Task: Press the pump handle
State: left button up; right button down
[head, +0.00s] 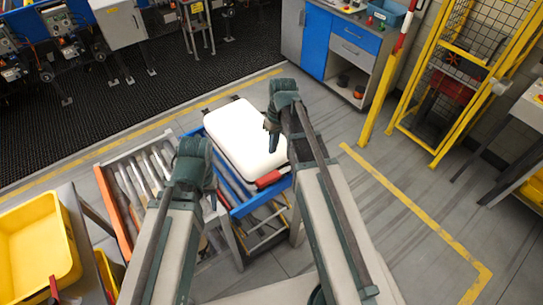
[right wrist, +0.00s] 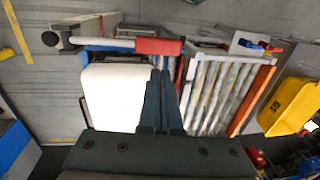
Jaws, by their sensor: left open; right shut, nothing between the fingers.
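A yellow bin (head: 38,240) stands at the left. A yellow cage (head: 445,80) and blue cabinet (head: 316,40) stand behind. Floor at right is clear.

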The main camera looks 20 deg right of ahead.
aim_at(268, 178)
jog(key=f+b, duration=0.4)
jog(key=a+f+b, duration=0.1)
jog(key=f+b, duration=0.3)
jog(key=f, duration=0.1)
jog(key=f+b, duration=0.4)
jog(key=b, duration=0.1)
jog(key=shift+s+a+f, duration=0.25)
jog(key=shift+s+a, duration=0.1)
notch_tip(268, 178, down, 10)
jog(key=s+a+t+h+b, duration=0.1)
jog(key=h+b, duration=0.2)
jog(key=b, duration=0.8)
jog(key=shift+a+h, duration=0.3)
jog(key=shift+h, duration=0.1)
